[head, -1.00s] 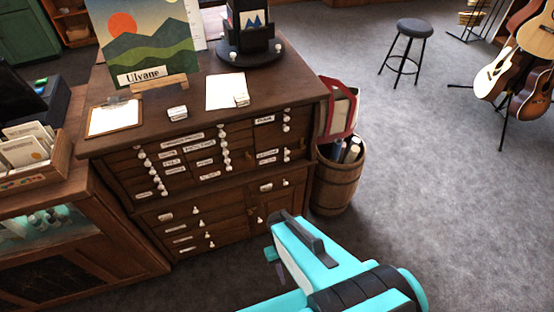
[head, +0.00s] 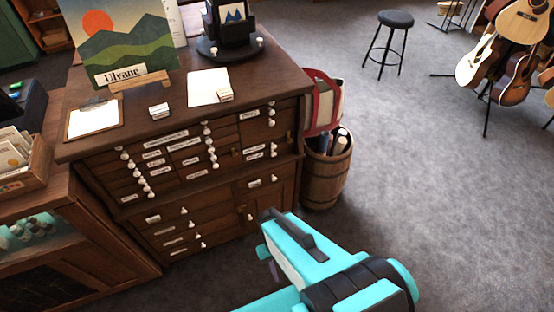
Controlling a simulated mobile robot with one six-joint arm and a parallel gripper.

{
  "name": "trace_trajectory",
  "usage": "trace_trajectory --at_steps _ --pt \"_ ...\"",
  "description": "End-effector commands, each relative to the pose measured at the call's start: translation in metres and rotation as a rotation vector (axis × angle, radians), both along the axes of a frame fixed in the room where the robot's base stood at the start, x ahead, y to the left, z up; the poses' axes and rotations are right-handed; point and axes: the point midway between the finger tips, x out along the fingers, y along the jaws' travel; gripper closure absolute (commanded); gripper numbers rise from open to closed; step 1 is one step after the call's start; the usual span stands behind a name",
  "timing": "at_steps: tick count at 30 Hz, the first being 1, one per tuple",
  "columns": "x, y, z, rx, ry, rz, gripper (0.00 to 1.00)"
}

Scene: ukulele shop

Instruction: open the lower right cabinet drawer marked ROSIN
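The dark wooden cabinet (head: 185,100) stands at the left of the head view, with rows of small labelled drawers above and wider ones below. At its lower right, a shut drawer (head: 264,186) has a white label (head: 255,183) and a pale round knob (head: 274,179). The label is too small to read, so I cannot confirm ROSIN. My gripper (head: 267,240), on a teal arm, appears in front of the cabinet's lower right part, below that drawer in the picture. I see nothing held. Its fingers are mostly hidden by its body, and I cannot tell how far apart they are.
A wooden barrel (head: 326,178) stands close against the cabinet's right side, with a red-trimmed bag (head: 324,102) above it. A glass-fronted counter (head: 60,240) adjoins at the left. A stool (head: 395,20) and guitars (head: 480,55) stand farther back. The grey floor at right is open.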

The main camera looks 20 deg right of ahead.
Motion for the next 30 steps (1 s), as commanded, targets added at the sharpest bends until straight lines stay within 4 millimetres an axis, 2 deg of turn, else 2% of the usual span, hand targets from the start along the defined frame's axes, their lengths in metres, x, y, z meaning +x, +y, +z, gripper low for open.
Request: trace_trajectory --at_steps 1,6,15,20,30 --pt "0.0 0.0 -0.015 0.0 0.001 0.0 0.69" --pt "-0.001 0.0 -0.044 0.002 0.006 0.001 0.69" --pt "-0.003 0.0 -0.082 0.005 0.014 0.003 0.69" --pt "-0.003 0.0 -0.088 0.005 0.016 0.004 0.69" --pt "-0.003 0.0 -0.087 0.005 0.016 0.004 0.69"
